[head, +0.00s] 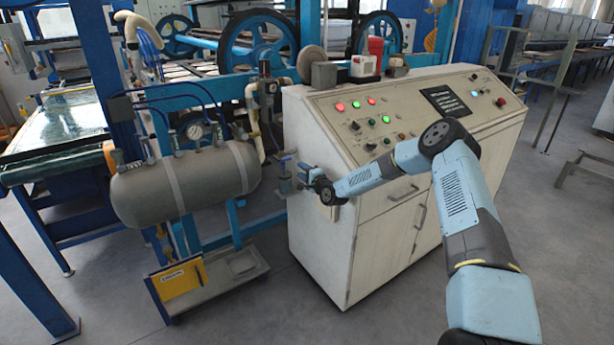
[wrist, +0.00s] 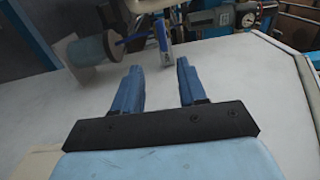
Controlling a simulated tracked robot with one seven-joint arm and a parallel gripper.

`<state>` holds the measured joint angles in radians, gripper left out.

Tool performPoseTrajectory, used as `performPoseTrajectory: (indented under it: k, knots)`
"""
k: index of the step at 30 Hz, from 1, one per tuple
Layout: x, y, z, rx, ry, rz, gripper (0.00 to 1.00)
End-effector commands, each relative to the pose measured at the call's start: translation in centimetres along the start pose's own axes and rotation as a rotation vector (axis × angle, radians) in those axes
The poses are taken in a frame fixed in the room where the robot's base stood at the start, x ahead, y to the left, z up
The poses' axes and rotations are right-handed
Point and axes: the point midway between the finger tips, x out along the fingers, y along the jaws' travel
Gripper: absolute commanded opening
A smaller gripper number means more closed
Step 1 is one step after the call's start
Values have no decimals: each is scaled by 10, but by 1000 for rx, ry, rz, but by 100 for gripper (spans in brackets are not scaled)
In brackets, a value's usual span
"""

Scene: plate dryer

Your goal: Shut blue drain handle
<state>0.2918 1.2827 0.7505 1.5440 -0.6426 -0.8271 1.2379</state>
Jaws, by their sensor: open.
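In the head view, the small blue-grey fitting (head: 285,185) is at the left end of the white control cabinet; the handle is too small to make out clearly there. My gripper (head: 303,171) is beside this fitting, close to the cabinet's side. In the wrist view, my gripper (wrist: 158,68) is open, with two blue fingers apart and nothing between them.
The white control cabinet (head: 325,250) with buttons stands close beside my gripper. A grey tank (head: 190,185) with a pressure gauge (head: 195,131) is to the left. A blue and white upright piece (wrist: 164,42) stands just ahead of the fingers. Floor in front of the cabinet is clear.

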Motion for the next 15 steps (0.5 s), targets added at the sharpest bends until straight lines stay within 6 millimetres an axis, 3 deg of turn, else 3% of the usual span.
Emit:
performPoseTrajectory:
  k: [6,15]
  knots:
    - [-26,0,0,0,0,1,42]
    - [-32,0,0,0,0,1,42]
